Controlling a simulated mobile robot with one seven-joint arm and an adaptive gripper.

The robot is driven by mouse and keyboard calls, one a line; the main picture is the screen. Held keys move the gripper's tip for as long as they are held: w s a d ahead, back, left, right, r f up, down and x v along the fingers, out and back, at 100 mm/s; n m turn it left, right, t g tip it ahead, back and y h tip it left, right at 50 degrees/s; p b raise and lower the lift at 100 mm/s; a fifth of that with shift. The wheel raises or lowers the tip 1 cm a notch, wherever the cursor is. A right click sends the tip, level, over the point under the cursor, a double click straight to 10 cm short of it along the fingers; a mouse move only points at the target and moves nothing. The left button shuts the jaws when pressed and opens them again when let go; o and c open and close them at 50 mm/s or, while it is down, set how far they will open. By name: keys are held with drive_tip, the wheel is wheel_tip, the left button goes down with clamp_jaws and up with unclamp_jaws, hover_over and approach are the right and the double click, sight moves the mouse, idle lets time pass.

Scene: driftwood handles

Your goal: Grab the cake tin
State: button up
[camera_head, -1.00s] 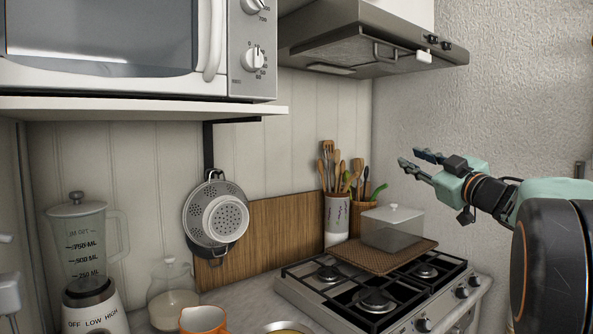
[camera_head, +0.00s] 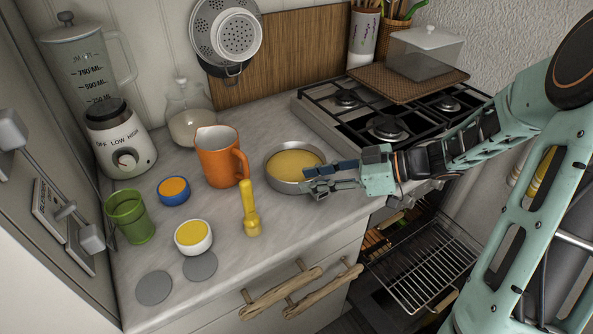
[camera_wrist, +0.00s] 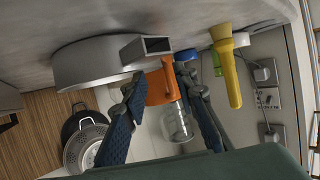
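The cake tin (camera_head: 274,174) is a round, shallow grey metal tin with yellow filling, standing on the counter left of the stove. My gripper (camera_head: 307,180) reaches in from the right, its fingertips at the tin's right side. In the wrist view the tin (camera_wrist: 90,65) shows at the upper left, with a hollow grey tab (camera_wrist: 147,47) sticking out just ahead of the fingertips. The two fingers of my gripper (camera_wrist: 158,78) are spread apart with nothing held between them. I cannot tell whether a fingertip touches the tin.
An orange jug (camera_head: 215,160) stands close left of the tin, and a yellow flashlight-like object (camera_head: 250,210) in front of it. The stove (camera_head: 370,125) is behind right. An open oven with a rack (camera_head: 425,265) lies below right. Driftwood handles (camera_head: 285,295) stick out in front.

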sight(279, 183)
drive_tip(key=x, duration=0.6)
drive_tip(key=shift+w+a+f+b, duration=0.1)
drive_tip(key=shift+w+f+b, duration=0.05)
drive_tip(key=shift+f+b, duration=0.15)
drive_tip(key=shift+r, duration=0.1)
drive_tip(key=shift+c, duration=0.4)
clamp_jaws()
